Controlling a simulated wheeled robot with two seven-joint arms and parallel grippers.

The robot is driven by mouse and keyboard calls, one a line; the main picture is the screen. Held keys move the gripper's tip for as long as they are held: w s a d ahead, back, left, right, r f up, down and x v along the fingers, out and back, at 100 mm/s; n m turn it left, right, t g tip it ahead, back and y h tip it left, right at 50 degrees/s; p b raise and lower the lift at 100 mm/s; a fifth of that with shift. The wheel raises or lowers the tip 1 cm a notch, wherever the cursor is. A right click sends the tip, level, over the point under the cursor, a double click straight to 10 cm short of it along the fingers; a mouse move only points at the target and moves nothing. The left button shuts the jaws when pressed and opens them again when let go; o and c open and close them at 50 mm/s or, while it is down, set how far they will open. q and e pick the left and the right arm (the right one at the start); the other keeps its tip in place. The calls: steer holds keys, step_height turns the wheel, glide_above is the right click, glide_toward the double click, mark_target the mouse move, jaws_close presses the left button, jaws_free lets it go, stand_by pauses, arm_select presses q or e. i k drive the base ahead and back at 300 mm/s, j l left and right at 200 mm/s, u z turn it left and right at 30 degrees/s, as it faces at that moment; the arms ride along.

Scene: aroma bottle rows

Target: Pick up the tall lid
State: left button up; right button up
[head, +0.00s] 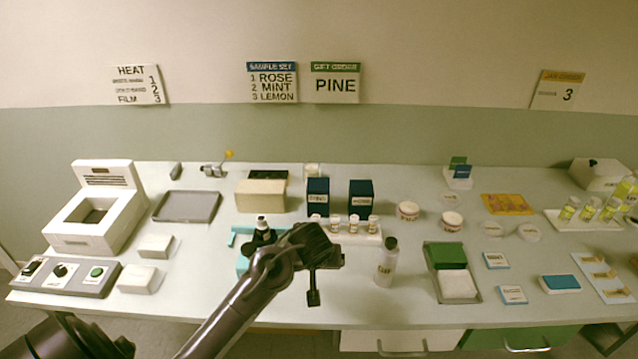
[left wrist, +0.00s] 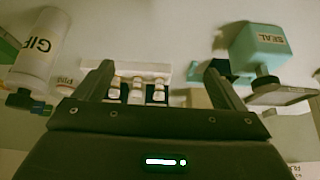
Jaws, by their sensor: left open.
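No object is labelled as the tall lid, so I cannot tell for certain which it is. Candidates are two upright dark blue boxes or lids (head: 318,192) (head: 361,196) and a beige block (head: 260,195) to their left. My left gripper (head: 320,274) is open and empty above the front middle of the table, in front of the dark blue pieces. In the left wrist view its two fingers (left wrist: 157,78) stand wide apart, with small white-capped bottles (left wrist: 137,90) seen beyond them. The arm hides part of the table. My right gripper is not in view.
A white rack (head: 373,240) of small bottles stands behind the gripper. A white bottle with a dark cap (head: 386,266) is close on the right. A teal SEAL device (left wrist: 258,45) is close on the left, partly hidden in the head view.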

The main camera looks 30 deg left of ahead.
mark_target(318, 189)
steer(key=i+j, duration=0.75)
steer(key=i, duration=0.1)
